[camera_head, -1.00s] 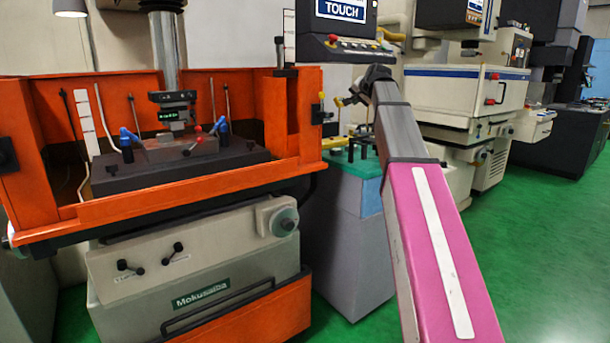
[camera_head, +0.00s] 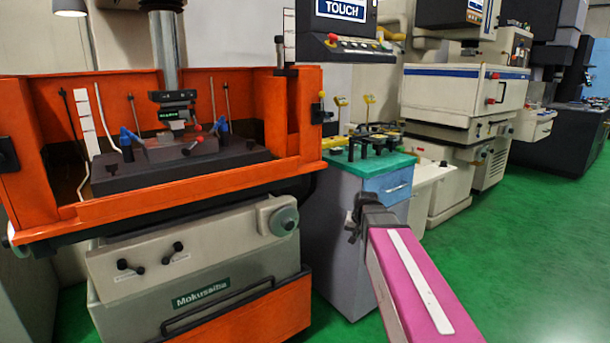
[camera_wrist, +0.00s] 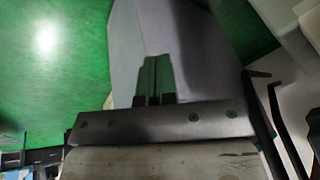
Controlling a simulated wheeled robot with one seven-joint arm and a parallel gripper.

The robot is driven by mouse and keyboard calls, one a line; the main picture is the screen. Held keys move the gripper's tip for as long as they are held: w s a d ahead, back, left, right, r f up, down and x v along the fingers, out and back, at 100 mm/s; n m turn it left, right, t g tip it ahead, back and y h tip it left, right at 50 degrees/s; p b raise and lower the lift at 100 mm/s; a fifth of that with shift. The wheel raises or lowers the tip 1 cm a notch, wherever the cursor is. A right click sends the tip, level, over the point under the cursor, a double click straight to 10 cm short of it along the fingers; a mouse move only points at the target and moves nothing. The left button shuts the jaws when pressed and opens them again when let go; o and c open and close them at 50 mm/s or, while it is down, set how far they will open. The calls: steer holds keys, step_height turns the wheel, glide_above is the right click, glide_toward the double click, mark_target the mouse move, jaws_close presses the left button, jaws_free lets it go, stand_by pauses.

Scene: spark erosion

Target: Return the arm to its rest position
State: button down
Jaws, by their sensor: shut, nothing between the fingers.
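My gripper shows in the wrist view (camera_wrist: 154,72), its two fingers together with nothing between them. In the head view my pink and grey arm reaches up from the lower right, its dark far end in front of the grey cabinet (camera_head: 335,235), below the cabinet's green top. The gripper's fingers are hidden there. In the wrist view the cabinet's grey side (camera_wrist: 205,60) lies behind the fingers; I cannot tell how far off it is.
The orange-walled machine (camera_head: 285,110) stands at the left, with a control panel (camera_head: 345,45) beside it. Tools stand on the cabinet's green top (camera_head: 390,162). More machines (camera_head: 465,95) line the back right. The green floor (camera_head: 540,230) at the right is clear.

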steer(key=s+f+n+g+h, duration=0.1)
steer(key=s+f+n+g, duration=0.1)
steer(key=s+f, duration=1.2)
steer(key=s+g, duration=0.1)
steer(key=s, duration=0.3)
steer(key=shift+d+f+g, duration=0.15)
steer(key=shift+d+g, duration=0.05)
steer(key=shift+g, duration=0.2)
